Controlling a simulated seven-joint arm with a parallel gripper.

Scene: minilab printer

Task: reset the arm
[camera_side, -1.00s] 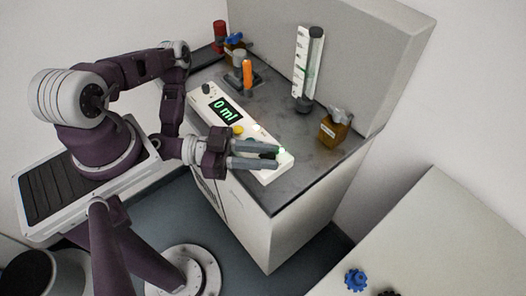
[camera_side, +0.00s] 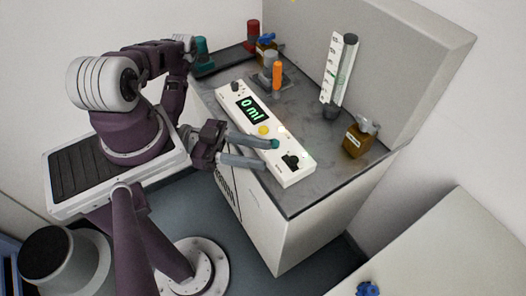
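My gripper (camera_side: 270,153) is open and empty, its two grey fingers spread apart over the near edge of the white control panel (camera_side: 231,99). A teal round spot shows at the end of the upper finger; I cannot tell if it is part of the finger or of the panel. The panel has a green display (camera_side: 250,110) reading "0 ml", a yellow button (camera_side: 263,130) and a black knob (camera_side: 290,160) just right of the fingers. My arm is bent, with the forearm low at the left of the bench.
On the grey bench (camera_side: 310,185) stand a measuring cylinder (camera_side: 340,72), a brown bottle (camera_side: 357,138), an orange-topped item (camera_side: 277,75), and red (camera_side: 252,33) and teal (camera_side: 201,46) containers at the back. A second white surface (camera_side: 440,255) is at lower right, with a blue part (camera_side: 367,288).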

